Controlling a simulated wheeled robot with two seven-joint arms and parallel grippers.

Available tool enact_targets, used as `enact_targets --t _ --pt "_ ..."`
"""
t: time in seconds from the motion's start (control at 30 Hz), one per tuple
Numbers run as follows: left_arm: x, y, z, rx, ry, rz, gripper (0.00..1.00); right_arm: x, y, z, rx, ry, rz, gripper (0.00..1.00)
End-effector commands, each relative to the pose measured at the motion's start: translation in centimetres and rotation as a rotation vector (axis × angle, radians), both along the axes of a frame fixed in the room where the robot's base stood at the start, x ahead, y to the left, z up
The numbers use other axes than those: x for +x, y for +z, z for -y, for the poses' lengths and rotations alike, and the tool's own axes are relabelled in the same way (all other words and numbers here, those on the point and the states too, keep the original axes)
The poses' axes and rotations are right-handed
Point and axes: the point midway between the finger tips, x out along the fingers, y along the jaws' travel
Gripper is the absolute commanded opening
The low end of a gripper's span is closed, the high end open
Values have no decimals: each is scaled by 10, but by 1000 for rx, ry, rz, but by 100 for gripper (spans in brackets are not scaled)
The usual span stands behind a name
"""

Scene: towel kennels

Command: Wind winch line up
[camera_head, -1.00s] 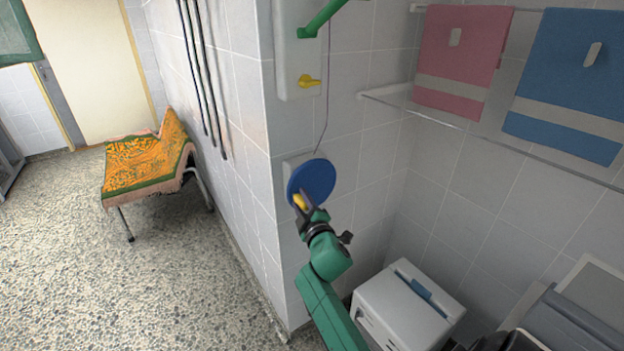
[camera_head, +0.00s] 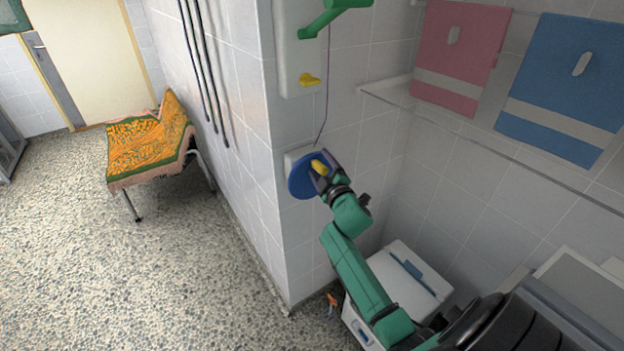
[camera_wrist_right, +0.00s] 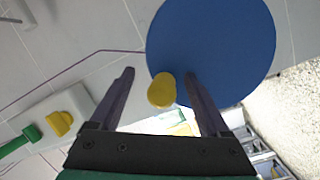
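The winch's blue round wheel (camera_head: 299,181) is mounted on a pale plate on the tiled wall, near the corner. Its yellow knob (camera_head: 319,167) is at the wheel's upper right. A thin line (camera_head: 324,105) runs from the wheel up the wall. My right gripper (camera_head: 321,176) is at the knob. In the right wrist view the two dark fingers (camera_wrist_right: 162,98) stand apart on either side of the yellow knob (camera_wrist_right: 161,91), with a clear gap to the left finger. The blue wheel (camera_wrist_right: 225,50) lies behind. My left gripper is not in view.
A white wall panel (camera_head: 292,50) with a yellow lever (camera_head: 309,80) and green handle (camera_head: 335,14) is above the wheel. A white box (camera_head: 408,283) stands below my right arm. Pink (camera_head: 458,55) and blue (camera_head: 567,85) towels hang at right. A cloth-covered bench (camera_head: 150,145) stands left.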

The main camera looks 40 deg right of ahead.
Motion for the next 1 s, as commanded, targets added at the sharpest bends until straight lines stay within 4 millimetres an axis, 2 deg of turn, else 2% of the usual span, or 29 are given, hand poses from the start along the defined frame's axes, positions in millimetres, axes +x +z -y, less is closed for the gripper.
enact_targets --t 0.17,0.73,1.0 --pt "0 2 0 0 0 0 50 -3 -1 -1 1 0 -4 80" --pt "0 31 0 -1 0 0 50 -85 -2 -2 3 -1 -8 80" --pt "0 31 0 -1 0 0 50 -91 -3 -3 2 0 -6 80"
